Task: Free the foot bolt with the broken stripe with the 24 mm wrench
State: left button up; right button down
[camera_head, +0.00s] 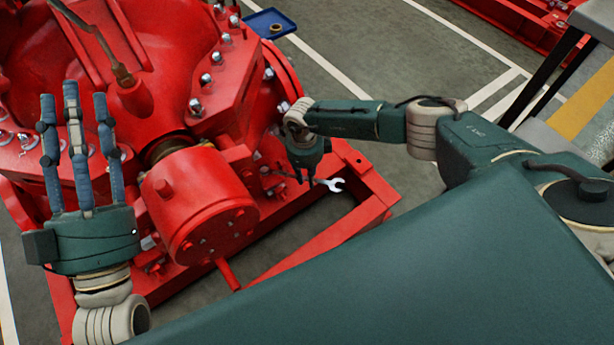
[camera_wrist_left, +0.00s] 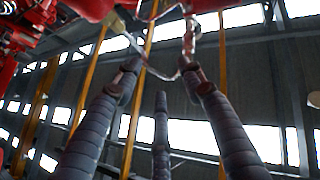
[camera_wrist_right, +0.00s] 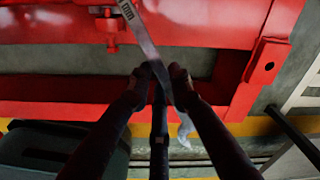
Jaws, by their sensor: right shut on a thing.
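My right gripper (camera_head: 312,181) is shut on a steel wrench (camera_head: 332,185), low beside the pump's red base frame in the head view. In the right wrist view the wrench (camera_wrist_right: 146,40) crosses between the fingertips (camera_wrist_right: 158,75). Its shaft carries "mm" lettering; the number is not readable. One open jaw points away from the pump in the head view. My left gripper (camera_head: 72,98) is open and empty, its fingers pointing up; they show spread in the left wrist view (camera_wrist_left: 160,85). A red bolt-like part (camera_wrist_right: 110,28) sits near the wrench shaft. I cannot make out a broken stripe on any bolt.
The red pump (camera_head: 200,205) and its base frame (camera_head: 375,190) fill the left and middle. A blue tray (camera_head: 268,22) lies on the floor behind. Grey floor between is clear.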

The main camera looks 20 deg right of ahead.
pick_arm(q)
jog(key=shift+s+a+r+t+h, duration=0.1)
jog(key=shift+s+r+t+h, duration=0.1)
jog(key=shift+s+r+t, duration=0.35)
jog(key=shift+s+r+t+h, duration=0.25)
jog(key=shift+s+r, duration=0.25)
jog(key=shift+r, duration=0.35)
pick_arm(e)
jog(key=shift+f, duration=0.35)
pick_arm(q)
jog(key=shift+b, duration=0.3)
